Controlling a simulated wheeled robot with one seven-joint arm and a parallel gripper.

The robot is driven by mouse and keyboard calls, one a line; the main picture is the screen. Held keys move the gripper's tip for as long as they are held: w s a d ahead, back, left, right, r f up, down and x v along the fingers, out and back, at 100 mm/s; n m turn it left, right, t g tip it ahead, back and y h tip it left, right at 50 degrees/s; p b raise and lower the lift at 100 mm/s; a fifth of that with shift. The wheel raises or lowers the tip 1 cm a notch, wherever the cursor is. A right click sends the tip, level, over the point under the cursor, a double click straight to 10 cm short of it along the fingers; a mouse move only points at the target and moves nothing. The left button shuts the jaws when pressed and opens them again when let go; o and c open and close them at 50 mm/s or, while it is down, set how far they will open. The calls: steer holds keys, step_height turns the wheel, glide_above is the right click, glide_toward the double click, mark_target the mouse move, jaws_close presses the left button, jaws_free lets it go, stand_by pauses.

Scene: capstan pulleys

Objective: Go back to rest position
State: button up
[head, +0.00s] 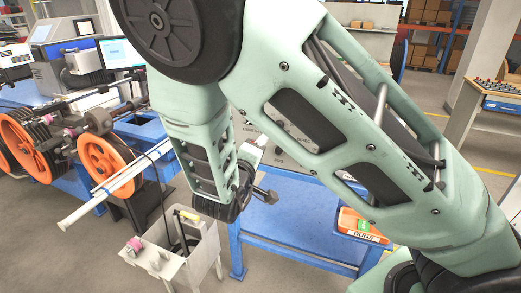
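My green arm fills the middle and right of the head view, bent so that its wrist hangs over the left part of the blue table (290,222). My gripper (264,195) is small at the wrist end, partly hidden by my own arm link. Its fingers are too small and dark to show whether they are open or shut. No held thing can be made out.
Large orange pulleys (104,166) stand on a blue machine at left, with a pale rod (100,206) sticking out. An orange bin (361,226) is on the table. Another bench (497,104) stands at right.

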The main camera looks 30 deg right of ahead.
stand_by(0.4)
steer(key=s+a+f+g+y, duration=0.2)
steer(key=s+a+y, duration=0.1)
steer(key=a+y, duration=0.5)
steer(key=s+a+f+g+y, duration=0.25)
steer(key=a+y, duration=0.35)
steer(key=a, duration=0.4)
steer(key=s+a+r+n+g+y+b, duration=0.1)
steer(key=s+a+r+g, duration=0.1)
steer(key=s, duration=0.5)
steer(key=s+a+r+n+g+y, duration=0.1)
steer(key=s+r+g, duration=0.1)
steer(key=s, duration=0.5)
steer(key=s+d+r+n+g+h, duration=0.1)
steer(key=s+d+g+h, duration=0.1)
steer(key=s+d, duration=0.3)
steer(key=s, duration=0.3)
steer(key=shift+s+d+r+g+h+b, duration=0.15)
steer(key=shift+s+d+g+h+b, duration=0.05)
steer(key=shift+d+g+h+b, duration=0.15)
